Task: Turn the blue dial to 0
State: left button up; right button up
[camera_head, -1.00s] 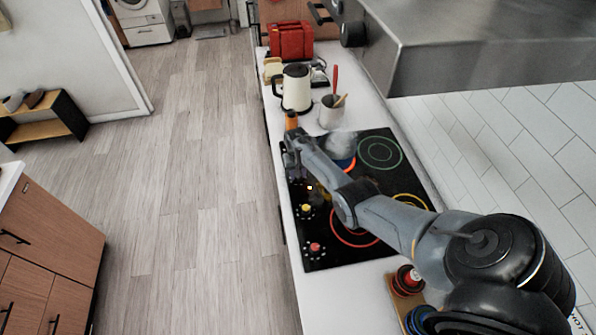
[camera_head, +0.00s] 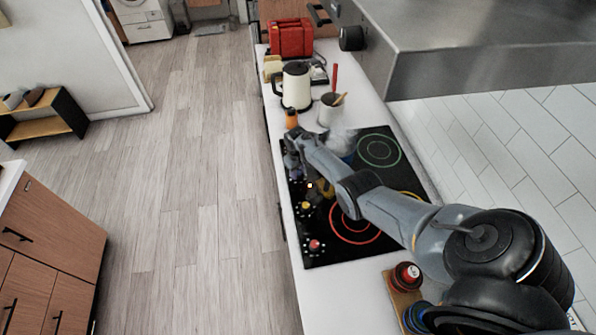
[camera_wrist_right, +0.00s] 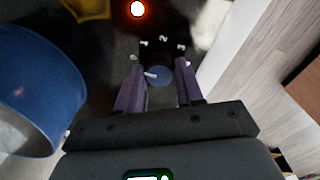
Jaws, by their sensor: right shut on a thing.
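The blue dial (camera_wrist_right: 160,75) shows in the right wrist view between the two fingers of my right gripper (camera_wrist_right: 159,88). The fingers are shut on its sides. White marks lie around the dial, and a pale pointer line shows on its left part; I cannot tell which number it points to. In the head view my right gripper (camera_head: 294,168) is at the left front edge of the black cooktop (camera_head: 352,250) and hides most of the dial. My left gripper is not in view.
A yellow dial (camera_head: 306,207) and a red dial (camera_head: 314,245) sit nearer along the same edge. A steaming blue pot (camera_wrist_right: 40,90) stands close to the gripper. An orange-topped bottle (camera_head: 291,120), a kettle (camera_head: 296,88) and a utensil cup (camera_head: 331,112) stand beyond.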

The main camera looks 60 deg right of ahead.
jog(key=o, duration=1)
jog(key=shift+o, duration=0.2)
jog(key=shift+r+p, duration=0.35)
jog(key=shift+r, duration=0.15)
notch_tip(320, 180, up, 10)
jog(key=p, duration=0.2)
jog(key=shift+a+f, duration=0.15)
jog(key=shift+a, duration=0.05)
